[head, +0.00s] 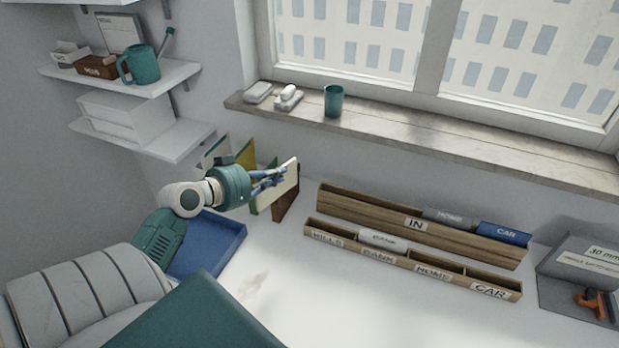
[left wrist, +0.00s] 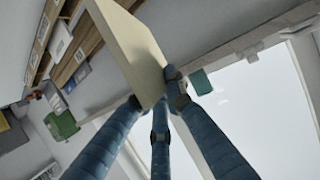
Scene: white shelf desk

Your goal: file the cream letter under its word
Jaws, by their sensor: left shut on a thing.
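My left gripper (head: 268,178) is shut on the cream letter (head: 291,180) and holds it upright above the desk, in front of the bookend. In the left wrist view my blue fingers (left wrist: 158,98) grip one end of the cream letter (left wrist: 130,50); no word on it is readable. The front wooden sorter (head: 455,283) has compartments labelled BILLS, BANK, HOME and CAR. A white letter (head: 383,240) stands in its BANK part. The IN rack (head: 350,205) behind it holds a grey HOME letter (head: 449,216) and a blue CAR letter (head: 504,233). My right gripper is not in view.
Several folders (head: 246,158) and a brown bookend (head: 285,205) stand close behind the letter. A blue tray (head: 232,240) lies below my left wrist. A grey box (head: 575,262) with an orange-handled thing stands at the right. The desk (head: 340,300) before the sorter is clear.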

